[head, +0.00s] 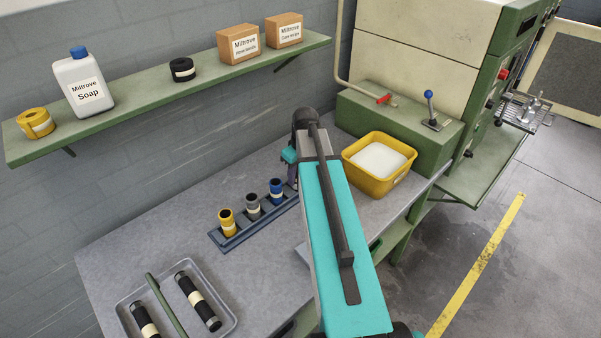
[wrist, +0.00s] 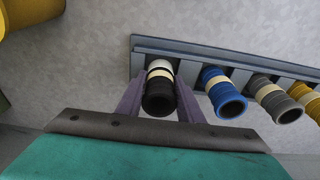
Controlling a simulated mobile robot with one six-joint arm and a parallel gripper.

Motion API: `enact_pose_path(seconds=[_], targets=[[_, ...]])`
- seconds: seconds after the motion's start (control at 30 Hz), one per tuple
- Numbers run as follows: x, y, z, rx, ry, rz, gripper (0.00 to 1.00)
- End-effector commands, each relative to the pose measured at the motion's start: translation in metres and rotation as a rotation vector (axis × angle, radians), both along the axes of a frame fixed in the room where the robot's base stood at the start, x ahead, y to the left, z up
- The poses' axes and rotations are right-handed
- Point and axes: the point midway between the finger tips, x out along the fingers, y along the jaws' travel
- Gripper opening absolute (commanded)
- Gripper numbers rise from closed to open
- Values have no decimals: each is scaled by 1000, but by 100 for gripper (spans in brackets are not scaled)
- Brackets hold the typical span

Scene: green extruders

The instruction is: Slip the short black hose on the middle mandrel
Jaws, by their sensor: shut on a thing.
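The short black hose (wrist: 158,104), with a cream band, stands at the end of the blue-grey rack (wrist: 142,48). My gripper (wrist: 160,80) is shut on it, one finger on each side. In the head view my arm hides the hose and most of the gripper. Whether the hose is still seated in the rack is hard to tell. Small metal mandrels (head: 536,106) show on the green machine at the far right; they are too small to tell the middle one.
Blue (head: 276,190), grey (head: 253,206) and yellow (head: 226,222) hoses stand in the same rack. A yellow tub (head: 378,186) of white stuff sits right of my arm. A tray (head: 236,318) with two long black hoses lies front left. A blue-knobbed lever (head: 430,104) stands before the machine.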

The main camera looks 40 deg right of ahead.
Motion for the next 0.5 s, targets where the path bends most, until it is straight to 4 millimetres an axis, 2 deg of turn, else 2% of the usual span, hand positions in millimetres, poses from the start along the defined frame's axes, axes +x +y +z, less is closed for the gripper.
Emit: enact_pose_path(seconds=[0.5], targets=[[0, 0, -6, 0, -1, 1, 5]])
